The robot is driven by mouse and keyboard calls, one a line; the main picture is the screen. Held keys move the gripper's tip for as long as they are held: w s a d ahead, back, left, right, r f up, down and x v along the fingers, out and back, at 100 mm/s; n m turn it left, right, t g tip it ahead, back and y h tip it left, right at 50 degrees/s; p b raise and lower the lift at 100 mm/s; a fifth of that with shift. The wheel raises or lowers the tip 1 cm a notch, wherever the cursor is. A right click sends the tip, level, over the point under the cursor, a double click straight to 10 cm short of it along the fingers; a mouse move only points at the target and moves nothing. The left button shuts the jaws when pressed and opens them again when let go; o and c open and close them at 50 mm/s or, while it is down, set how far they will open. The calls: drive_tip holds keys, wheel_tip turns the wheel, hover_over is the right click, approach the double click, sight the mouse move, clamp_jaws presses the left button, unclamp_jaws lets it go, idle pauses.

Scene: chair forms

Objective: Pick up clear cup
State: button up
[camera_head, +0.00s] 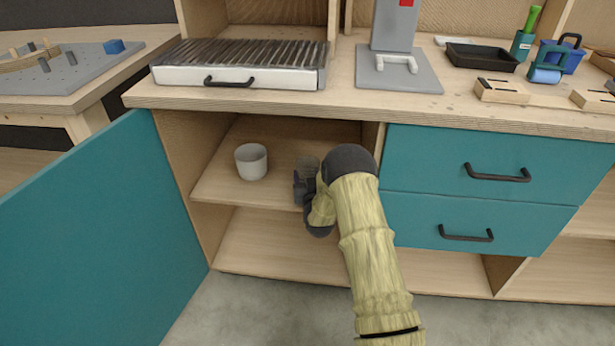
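My gripper (304,183) reaches into the open cabinet, at the upper shelf (225,187). A small greyish, see-through shape (308,163) shows just beyond the gripper and looks like the clear cup. The gripper and wrist cover most of it, so I cannot tell whether they touch. The fingers are dark and small, and I cannot make out whether they are open or shut. A whitish, opaque cup (251,163) stands upright on the same shelf, to the left of the gripper and apart from it.
The teal cabinet door (95,235) stands wide open at the left. Teal drawers (480,170) are shut at the right. The worktop above holds a grill (240,68), a grey press-like stand (398,75) and a black tray (482,57). The lower shelf (265,245) looks empty.

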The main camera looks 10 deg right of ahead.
drive_tip(key=shift+r+p, duration=0.5)
drive_tip(key=s+p, duration=0.4)
drive_tip(key=s, duration=1.4)
drive_tip(key=shift+a+f, duration=0.2)
